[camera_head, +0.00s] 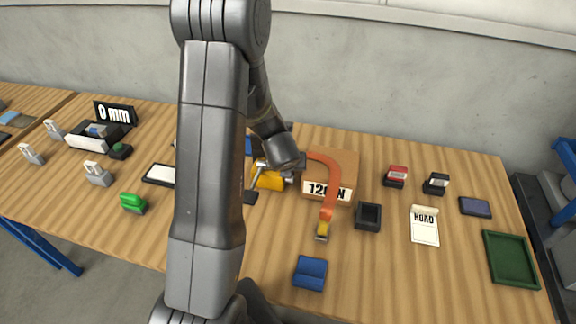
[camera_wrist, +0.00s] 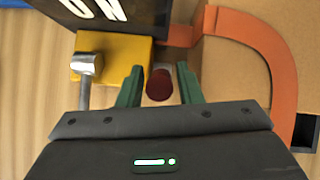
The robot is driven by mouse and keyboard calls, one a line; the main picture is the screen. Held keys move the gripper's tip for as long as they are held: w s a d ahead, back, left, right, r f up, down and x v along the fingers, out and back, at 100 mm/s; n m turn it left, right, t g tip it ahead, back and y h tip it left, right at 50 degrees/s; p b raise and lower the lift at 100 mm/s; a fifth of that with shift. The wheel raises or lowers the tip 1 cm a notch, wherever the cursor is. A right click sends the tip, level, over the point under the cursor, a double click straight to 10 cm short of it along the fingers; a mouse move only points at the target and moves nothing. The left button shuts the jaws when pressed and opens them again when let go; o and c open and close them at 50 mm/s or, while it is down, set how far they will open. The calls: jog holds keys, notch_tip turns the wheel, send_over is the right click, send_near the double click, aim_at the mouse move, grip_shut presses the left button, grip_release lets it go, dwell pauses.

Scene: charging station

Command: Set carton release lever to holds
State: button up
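A brown carton (camera_head: 345,166) with a "120 N" label stands mid-table, and an orange curved strap (camera_head: 333,185) runs along it. Both the carton (camera_wrist: 228,60) and the strap (camera_wrist: 285,70) show in the wrist view. Left of the carton is a yellow block (camera_head: 270,180) with a silver lever (camera_head: 259,169). In the wrist view, the silver lever (camera_wrist: 84,78) lies at the left of the yellow block (camera_wrist: 118,48). My gripper (camera_wrist: 158,85) is open, with a dark red knob (camera_wrist: 158,88) between its green fingers. I cannot tell which part is the release lever. My arm hides part of the block.
A black open box (camera_head: 368,216) and a blue block (camera_head: 310,272) stand in front of the carton. Red (camera_head: 396,176) and black (camera_head: 436,184) small items, a "ROAD" pad (camera_head: 424,226) and a green tray (camera_head: 511,259) lie to the right.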

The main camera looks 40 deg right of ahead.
jog(key=shift+o, duration=0.9)
jog(key=p+v, duration=0.3)
jog(key=v, duration=1)
jog(key=shift+s+r, duration=0.2)
jog(key=shift+r, duration=0.15)
jog(key=shift+f, duration=0.15)
